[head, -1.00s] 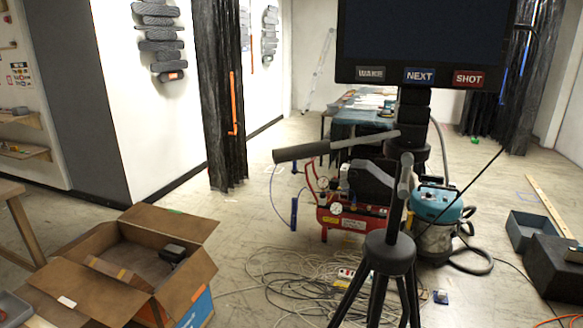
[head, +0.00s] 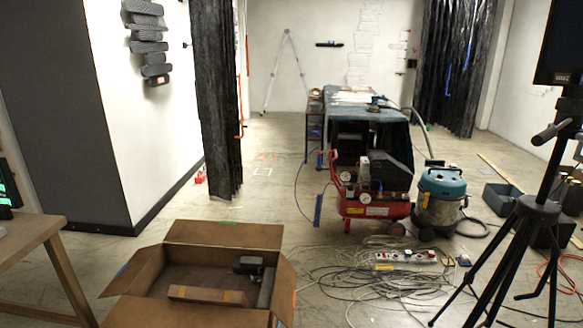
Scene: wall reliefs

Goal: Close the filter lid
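I cannot pick out a filter lid for certain. A wet vacuum with a teal top (head: 442,183) and a grey drum stands on the floor right of centre. A red air compressor (head: 372,208) with gauges and a dark motor stands just left of it. At this distance I cannot tell whether either has an open lid. Neither of my grippers shows in the head view.
An open cardboard box (head: 222,232) stands at the front, left of centre. Tangled cables (head: 350,272) and a power strip (head: 405,257) cover the floor before the compressor. A tripod (head: 535,212) with a screen stands at right, a wooden table (head: 28,240) at left.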

